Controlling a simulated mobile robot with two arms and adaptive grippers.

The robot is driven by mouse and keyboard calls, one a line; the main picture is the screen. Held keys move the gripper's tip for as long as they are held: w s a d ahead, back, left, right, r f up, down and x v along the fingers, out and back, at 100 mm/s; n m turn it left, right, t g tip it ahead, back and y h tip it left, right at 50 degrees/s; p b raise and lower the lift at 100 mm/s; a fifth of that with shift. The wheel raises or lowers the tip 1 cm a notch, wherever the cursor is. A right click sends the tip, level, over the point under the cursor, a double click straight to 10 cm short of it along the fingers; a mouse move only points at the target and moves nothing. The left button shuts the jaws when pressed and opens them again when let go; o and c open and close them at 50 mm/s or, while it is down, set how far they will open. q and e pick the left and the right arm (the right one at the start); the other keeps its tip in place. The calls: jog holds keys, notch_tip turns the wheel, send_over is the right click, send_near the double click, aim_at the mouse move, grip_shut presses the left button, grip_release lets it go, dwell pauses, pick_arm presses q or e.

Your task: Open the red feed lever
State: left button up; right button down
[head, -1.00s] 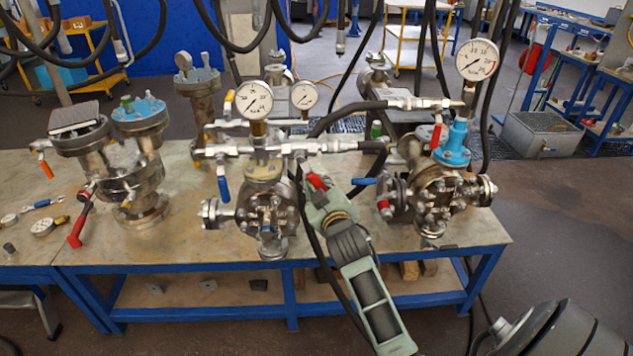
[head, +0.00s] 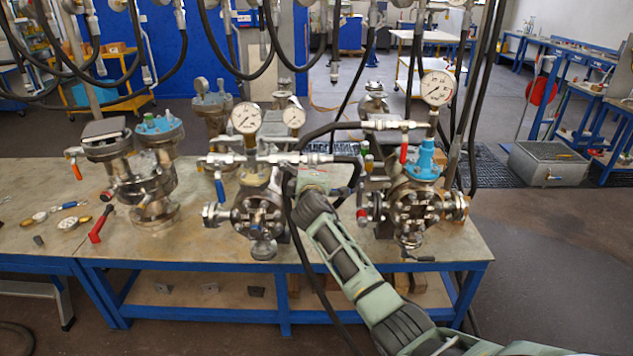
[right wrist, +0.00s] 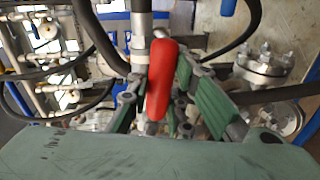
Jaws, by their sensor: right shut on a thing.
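The red lever (right wrist: 160,78) lies between the two green fingers of my right gripper (right wrist: 157,90) in the right wrist view, crossing in front of a metal pipe. The fingers are closed in on either side of it. In the head view, my right gripper (head: 306,182) is at the valve pipework just right of the middle vessel (head: 257,207). Its hand covers the lever and the fingertips there. My left gripper is not in view.
The right vessel (head: 412,200) carries another red lever (head: 403,153) and a gauge (head: 437,88). Black hoses hang around the arm. The tabletop (head: 190,240) is bare in front of the left and middle vessels.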

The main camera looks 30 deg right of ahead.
jog(key=shift+r+n+h+p, duration=0.3)
jog(key=shift+r+n+p, duration=0.1)
jog(key=shift+r+n, duration=0.15)
jog(key=c, duration=1.6)
grip_release()
jog(key=shift+o, duration=0.2)
jog(key=v, duration=1.2)
jog(key=shift+r, duration=0.1)
